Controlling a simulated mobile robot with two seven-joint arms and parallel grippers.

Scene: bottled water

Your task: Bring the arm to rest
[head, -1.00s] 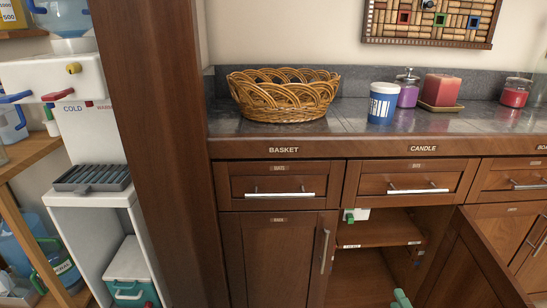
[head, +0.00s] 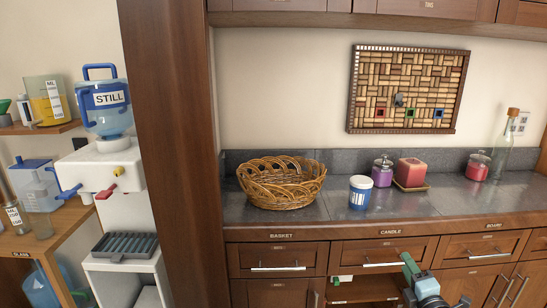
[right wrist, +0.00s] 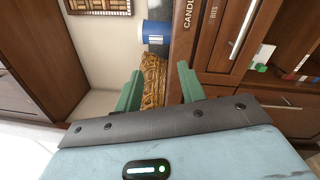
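My right gripper (head: 406,276) shows at the bottom of the head view, in front of the cabinet fronts below the counter. In the right wrist view its two green fingers (right wrist: 158,88) stand wide apart with nothing between them. Beyond them, the wicker basket (right wrist: 151,80) and the blue-and-white cup (right wrist: 155,33) appear in the background, not touched. My left gripper does not appear in the views.
The counter (head: 330,211) holds the wicker basket (head: 281,184), the blue-and-white cup (head: 360,192), candles and a glass bottle (head: 502,146). A cabinet compartment below is open (head: 365,290). A wood post (head: 170,150) and water dispenser (head: 105,165) stand at left.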

